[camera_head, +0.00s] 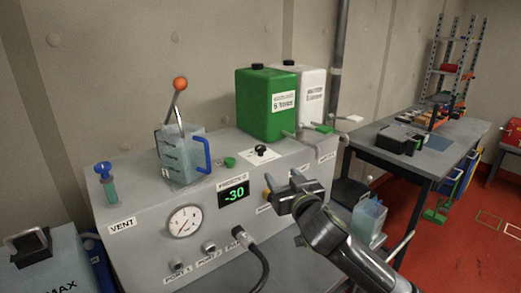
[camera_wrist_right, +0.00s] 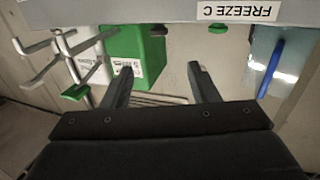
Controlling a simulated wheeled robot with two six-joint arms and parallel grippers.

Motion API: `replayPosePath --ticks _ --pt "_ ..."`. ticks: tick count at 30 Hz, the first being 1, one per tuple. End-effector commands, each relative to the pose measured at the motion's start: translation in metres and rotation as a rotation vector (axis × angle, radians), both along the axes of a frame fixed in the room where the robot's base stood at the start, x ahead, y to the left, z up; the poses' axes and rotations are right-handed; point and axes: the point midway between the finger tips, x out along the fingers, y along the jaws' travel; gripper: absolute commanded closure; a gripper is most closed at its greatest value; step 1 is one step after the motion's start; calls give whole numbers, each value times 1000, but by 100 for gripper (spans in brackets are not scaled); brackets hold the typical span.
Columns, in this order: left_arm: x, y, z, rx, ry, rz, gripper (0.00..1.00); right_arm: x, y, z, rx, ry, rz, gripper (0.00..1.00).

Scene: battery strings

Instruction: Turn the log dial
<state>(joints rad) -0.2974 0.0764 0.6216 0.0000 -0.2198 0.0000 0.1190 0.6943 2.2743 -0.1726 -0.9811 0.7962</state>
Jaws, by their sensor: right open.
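A grey machine (camera_head: 135,195) stands against the wall, with a display (camera_head: 233,194) reading -30 and a round gauge (camera_head: 185,221) on its front. A black knob (camera_head: 260,151) on a white plate is on its top. A yellow knob (camera_head: 267,195) is on the front, partly covered by my right gripper (camera_head: 281,194). I cannot read which knob is the log dial. The right gripper is close in front of the panel, open and empty. In the right wrist view its two fingers (camera_wrist_right: 161,75) are apart with nothing between them. My left gripper is not in view.
A clear jug (camera_head: 182,157) with a blue handle and an orange-tipped lever (camera_head: 180,84) are on the left. A black hose (camera_head: 262,262) leaves the front. A workbench (camera_head: 410,159) stands right.

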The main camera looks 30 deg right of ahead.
Motion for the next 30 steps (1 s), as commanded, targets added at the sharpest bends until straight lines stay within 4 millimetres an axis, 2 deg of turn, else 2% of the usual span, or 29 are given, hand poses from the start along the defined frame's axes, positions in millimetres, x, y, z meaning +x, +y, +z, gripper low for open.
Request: replayPosePath --ticks 7,18,30 --pt "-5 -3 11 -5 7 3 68 38 -10 3 3 -1 -3 46" --pt "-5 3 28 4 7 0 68 94 -25 3 1 0 -3 46" --pt "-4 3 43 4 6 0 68 145 -38 2 0 -1 -3 46"
